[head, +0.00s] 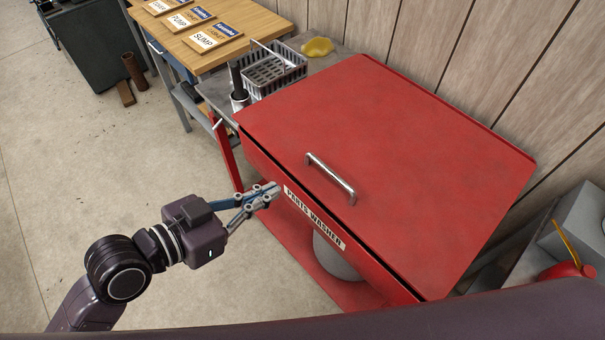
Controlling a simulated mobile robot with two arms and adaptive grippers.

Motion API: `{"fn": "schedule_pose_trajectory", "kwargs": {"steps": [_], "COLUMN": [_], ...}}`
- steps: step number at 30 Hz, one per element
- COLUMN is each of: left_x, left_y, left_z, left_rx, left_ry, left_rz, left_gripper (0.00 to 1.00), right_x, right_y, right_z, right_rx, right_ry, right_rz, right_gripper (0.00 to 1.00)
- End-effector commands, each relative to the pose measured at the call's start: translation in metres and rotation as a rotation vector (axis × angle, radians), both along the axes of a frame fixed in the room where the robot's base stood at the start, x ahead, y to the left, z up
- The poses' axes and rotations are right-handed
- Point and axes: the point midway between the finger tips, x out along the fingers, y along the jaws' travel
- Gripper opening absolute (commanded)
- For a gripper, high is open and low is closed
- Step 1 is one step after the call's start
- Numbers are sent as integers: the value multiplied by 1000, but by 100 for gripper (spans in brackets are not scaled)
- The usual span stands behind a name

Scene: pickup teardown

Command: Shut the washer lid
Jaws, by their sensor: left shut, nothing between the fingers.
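The red washer lid (400,140) lies flat over the red parts washer (375,270), with a thin dark line between its front edge and the body. A metal handle (331,178) sits near the lid's front edge. A "PARTS WASHER" label (313,217) is on the front face. My left gripper (274,189) is shut and empty, its fingertips close to the washer's front face left of the label. I cannot tell whether the fingertips touch it. My right gripper is not in view.
A grey wire basket (275,75) and a yellow cloth (317,46) sit on a shelf behind the washer's left side. A wooden table (258,22) with labelled boards stands at the back left. A wood-panel wall (420,30) closes off the back.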

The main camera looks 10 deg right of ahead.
Motion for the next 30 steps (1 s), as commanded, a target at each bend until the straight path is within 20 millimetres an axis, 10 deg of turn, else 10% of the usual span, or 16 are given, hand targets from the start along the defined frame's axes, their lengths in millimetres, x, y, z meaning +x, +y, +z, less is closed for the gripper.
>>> {"fn": "schedule_pose_trajectory", "kwargs": {"steps": [14, 23, 30], "left_x": [20, 50, 47], "left_y": [-41, -83, -79], "left_z": [-2, -20, -57], "left_rx": [-10, -9, -4], "left_ry": [-11, -10, -9], "left_rz": [-19, -20, -20], "left_gripper": [0, 0, 0], "right_x": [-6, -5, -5], "right_y": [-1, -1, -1], "right_z": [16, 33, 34], "right_rx": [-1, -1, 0], "right_ry": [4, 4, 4], "right_rz": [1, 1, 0], "right_gripper": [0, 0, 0]}}
